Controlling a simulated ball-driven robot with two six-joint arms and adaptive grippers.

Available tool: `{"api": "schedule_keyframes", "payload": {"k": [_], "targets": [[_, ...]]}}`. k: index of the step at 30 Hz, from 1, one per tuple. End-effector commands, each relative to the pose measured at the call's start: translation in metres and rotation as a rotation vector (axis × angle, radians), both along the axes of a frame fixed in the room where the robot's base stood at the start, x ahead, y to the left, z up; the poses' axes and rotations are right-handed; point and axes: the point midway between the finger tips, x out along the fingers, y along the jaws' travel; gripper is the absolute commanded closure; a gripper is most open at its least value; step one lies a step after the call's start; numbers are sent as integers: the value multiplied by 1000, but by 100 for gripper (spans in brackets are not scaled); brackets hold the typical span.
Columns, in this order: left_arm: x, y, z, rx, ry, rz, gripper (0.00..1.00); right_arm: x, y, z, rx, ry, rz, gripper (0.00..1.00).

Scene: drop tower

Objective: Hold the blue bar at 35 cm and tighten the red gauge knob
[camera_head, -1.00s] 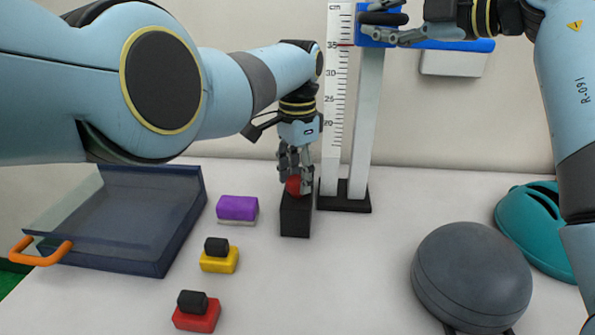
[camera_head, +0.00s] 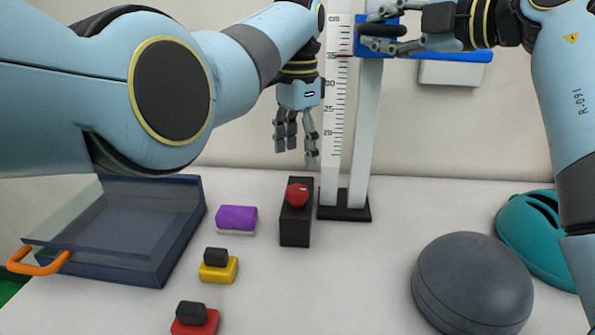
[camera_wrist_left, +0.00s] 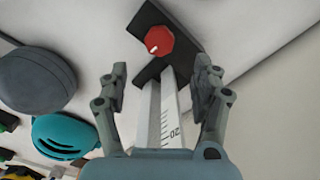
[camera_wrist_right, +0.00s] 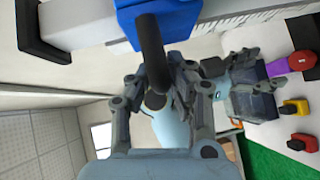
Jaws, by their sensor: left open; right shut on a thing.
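The blue bar (camera_head: 440,54) sits across the upright post of the scale (camera_head: 334,130), its red pointer line near the 35 mark. My right gripper (camera_head: 372,36) is shut on the dark handle (camera_wrist_right: 152,50) at the bar's blue carriage (camera_wrist_right: 170,15). The red knob (camera_head: 297,193) sits on a black block (camera_head: 296,225) at the foot of the tower; it also shows in the left wrist view (camera_wrist_left: 159,41). My left gripper (camera_head: 297,155) is open and empty, above the knob and clear of it. Its fingers are spread in the left wrist view (camera_wrist_left: 162,85).
A dark clear-sided tray (camera_head: 120,235) with an orange handle stands at left. Purple (camera_head: 236,219), yellow (camera_head: 218,268) and red (camera_head: 195,322) blocks lie beside it. A grey domed case (camera_head: 472,280) and a teal case (camera_head: 535,235) stand at right. The table's middle front is clear.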

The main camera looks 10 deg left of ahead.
Motion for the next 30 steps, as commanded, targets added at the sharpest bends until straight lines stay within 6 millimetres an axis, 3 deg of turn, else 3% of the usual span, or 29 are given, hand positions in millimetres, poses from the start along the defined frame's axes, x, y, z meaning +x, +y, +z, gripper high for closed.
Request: {"api": "schedule_keyframes", "payload": {"k": [6,17,18,22,30], "targets": [[0,0,33,1,-1,-1,34,0,0,2,2,-2,1,100],[0,0,39,0,0,-1,34,0,0,2,2,-2,1,100],[0,0,39,0,0,-1,34,0,0,2,2,-2,1,78],[0,0,39,0,0,-1,34,0,0,1,1,-1,0,61],[0,0,39,0,0,-1,34,0,0,0,1,-1,0,60]]}}
